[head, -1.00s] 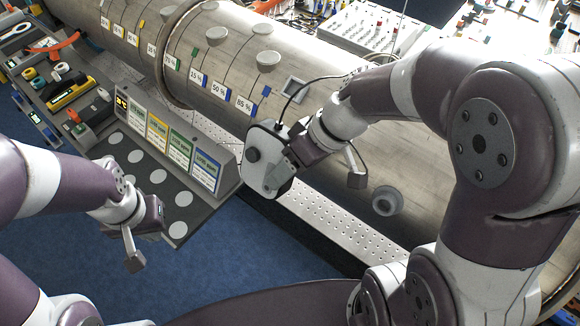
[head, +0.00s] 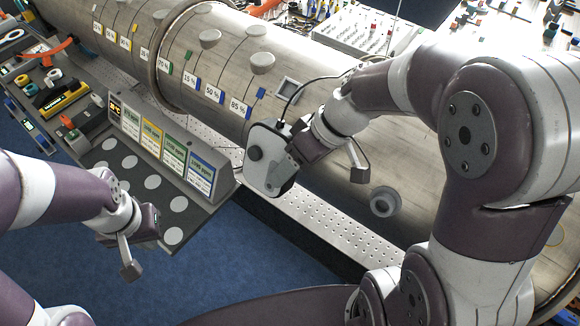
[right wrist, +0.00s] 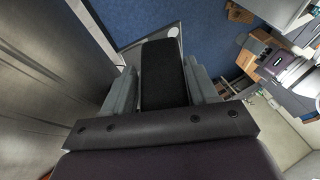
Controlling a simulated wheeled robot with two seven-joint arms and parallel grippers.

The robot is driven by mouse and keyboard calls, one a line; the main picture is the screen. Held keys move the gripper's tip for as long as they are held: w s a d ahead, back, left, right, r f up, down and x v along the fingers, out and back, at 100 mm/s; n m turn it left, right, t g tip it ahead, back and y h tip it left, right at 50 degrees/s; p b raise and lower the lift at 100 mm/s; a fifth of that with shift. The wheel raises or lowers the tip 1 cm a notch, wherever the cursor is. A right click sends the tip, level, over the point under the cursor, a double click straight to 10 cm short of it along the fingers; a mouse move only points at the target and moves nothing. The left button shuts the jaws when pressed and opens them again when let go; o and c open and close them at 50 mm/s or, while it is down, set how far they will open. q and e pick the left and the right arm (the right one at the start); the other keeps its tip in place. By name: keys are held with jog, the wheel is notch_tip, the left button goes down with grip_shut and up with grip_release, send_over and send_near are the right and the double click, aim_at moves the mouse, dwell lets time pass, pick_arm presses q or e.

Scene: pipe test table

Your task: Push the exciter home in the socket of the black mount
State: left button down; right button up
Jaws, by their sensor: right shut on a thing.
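My right gripper (head: 303,150) is shut on a device with a pale rounded plate (head: 268,180) and a dark round knob, which I take to be the exciter. A black cable runs from near it to the pipe. It is held in front of the pipe's side, right of the labelled panel. In the right wrist view, a black block (right wrist: 164,75) sits between the grey fingers. A grey ring with a round opening (head: 384,201) is on the pipe to the right; I cannot tell whether it belongs to the black mount. My left gripper (head: 152,225) hangs apart at lower left, its fingers unclear.
The large metal pipe (head: 330,205) crosses the view, with percent labels and pale round knobs. A perforated metal strip (head: 305,215) runs below it. The panel with coloured cards (head: 160,143) and tray of pale discs (head: 115,165) stand left. Blue floor is open in front.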

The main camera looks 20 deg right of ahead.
jog(key=shift+w+d+f+b, duration=0.2)
jog(key=shift+w+d+b, duration=0.1)
jog(key=shift+d, duration=0.05)
jog(key=o, duration=1.3)
jog(key=shift+s, duration=0.1)
